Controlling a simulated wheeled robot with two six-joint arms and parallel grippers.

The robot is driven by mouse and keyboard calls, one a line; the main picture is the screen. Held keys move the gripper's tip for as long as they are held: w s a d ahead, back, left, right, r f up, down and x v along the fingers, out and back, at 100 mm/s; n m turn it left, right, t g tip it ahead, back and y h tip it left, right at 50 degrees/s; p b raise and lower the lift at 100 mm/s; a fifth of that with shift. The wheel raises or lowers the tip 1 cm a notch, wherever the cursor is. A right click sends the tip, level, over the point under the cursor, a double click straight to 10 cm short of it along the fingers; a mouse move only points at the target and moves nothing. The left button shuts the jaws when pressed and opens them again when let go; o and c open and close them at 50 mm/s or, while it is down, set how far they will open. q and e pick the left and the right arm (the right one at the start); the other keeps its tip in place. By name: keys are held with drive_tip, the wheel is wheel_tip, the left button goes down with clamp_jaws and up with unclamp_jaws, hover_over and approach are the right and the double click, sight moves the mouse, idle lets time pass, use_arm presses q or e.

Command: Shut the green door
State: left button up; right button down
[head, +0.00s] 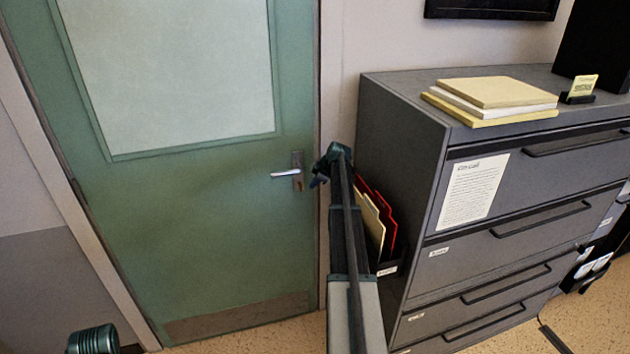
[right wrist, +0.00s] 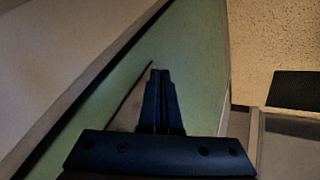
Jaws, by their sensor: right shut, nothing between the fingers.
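The green door (head: 215,220) has a large frosted pane and a silver lever handle (head: 285,173) near its right edge. In the head view it sits in or very near its frame; I cannot tell whether it is fully shut. My right gripper (head: 319,178) is at the door's right edge, just right of the handle and not holding it. In the right wrist view its fingers (right wrist: 160,73) are together and empty, with the green door (right wrist: 200,60) behind them. Whether the fingertips touch the door is unclear.
A grey filing cabinet (head: 400,150) stands close on the right of my right arm, with stacked folders (head: 495,95) on top. A side holder with red and cream folders (head: 375,217) is right beside the arm. Floor shows at the lower right.

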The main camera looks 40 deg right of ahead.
drive_tip(key=p+v, duration=0.6)
drive_tip(key=v, duration=0.2)
drive_tip(key=shift+s+d+r+p, duration=0.3)
drive_tip(key=shift+s+d, duration=0.05)
drive_tip(key=shift+d, duration=0.2)
